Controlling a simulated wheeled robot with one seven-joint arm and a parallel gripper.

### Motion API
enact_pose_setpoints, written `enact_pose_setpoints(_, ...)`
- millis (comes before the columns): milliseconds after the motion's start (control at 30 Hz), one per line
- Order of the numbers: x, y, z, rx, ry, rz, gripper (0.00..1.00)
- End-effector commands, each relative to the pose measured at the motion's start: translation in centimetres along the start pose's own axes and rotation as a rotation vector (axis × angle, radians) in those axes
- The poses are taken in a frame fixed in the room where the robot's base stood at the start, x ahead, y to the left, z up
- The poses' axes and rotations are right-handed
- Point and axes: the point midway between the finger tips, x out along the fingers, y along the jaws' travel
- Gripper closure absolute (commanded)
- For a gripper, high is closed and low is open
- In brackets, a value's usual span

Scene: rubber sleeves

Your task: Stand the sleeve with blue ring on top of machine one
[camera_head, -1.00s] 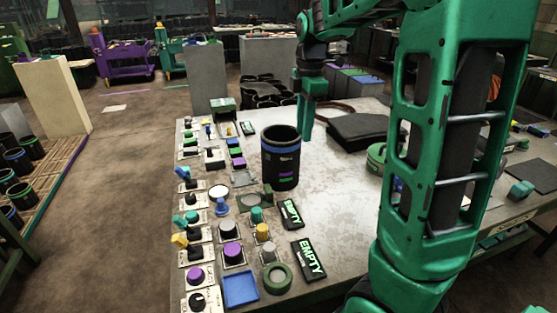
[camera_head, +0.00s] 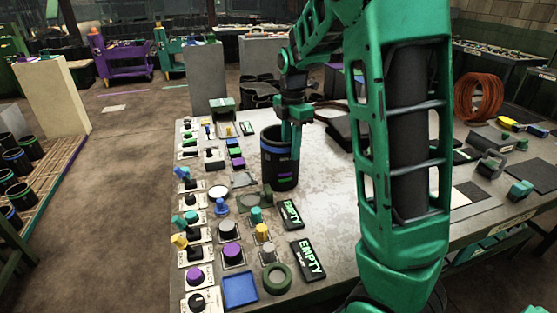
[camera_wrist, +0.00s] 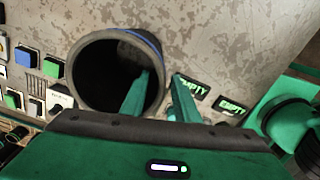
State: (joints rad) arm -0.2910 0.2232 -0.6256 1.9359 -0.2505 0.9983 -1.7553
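The black sleeve with a blue ring (camera_head: 279,165) near its top stands upright on the table, its open mouth up. My gripper (camera_head: 292,140) is at the right side of its rim, pointing down. In the wrist view the sleeve (camera_wrist: 82,80) shows from above; one finger of my gripper (camera_wrist: 160,92) is inside the mouth and the other is outside the wall. The fingers are apart with the wall between them, and a small gap shows beside the outer finger. I cannot tell which thing is machine one.
Buttons, knobs and levers crowd the table's left side, with two "EMPTY" signs (camera_head: 308,258) and a blue tray (camera_head: 240,289). The table top (camera_head: 335,185) right of the sleeve is clear. More sleeves (camera_head: 20,160) stand at far left. Grey (camera_head: 208,80) and beige (camera_head: 52,95) blocks stand behind.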

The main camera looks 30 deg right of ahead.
Motion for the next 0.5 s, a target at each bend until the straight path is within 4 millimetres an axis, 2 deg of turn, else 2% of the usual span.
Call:
enact_pose_setpoints(100, 1.5, 0.0, 0.0, 0.0, 0.0, -0.001, 0.72)
enact_pose_setpoints(200, 2.2, -0.1, 0.0, 0.001, 0.0, -0.002, 0.72)
enact_pose_setpoints(467, 2.4, 0.0, 0.0, 0.001, 0.0, 0.001, 0.72)
enact_pose_setpoints(500, 2.4, 0.0, 0.0, 0.001, 0.0, 0.001, 0.81)
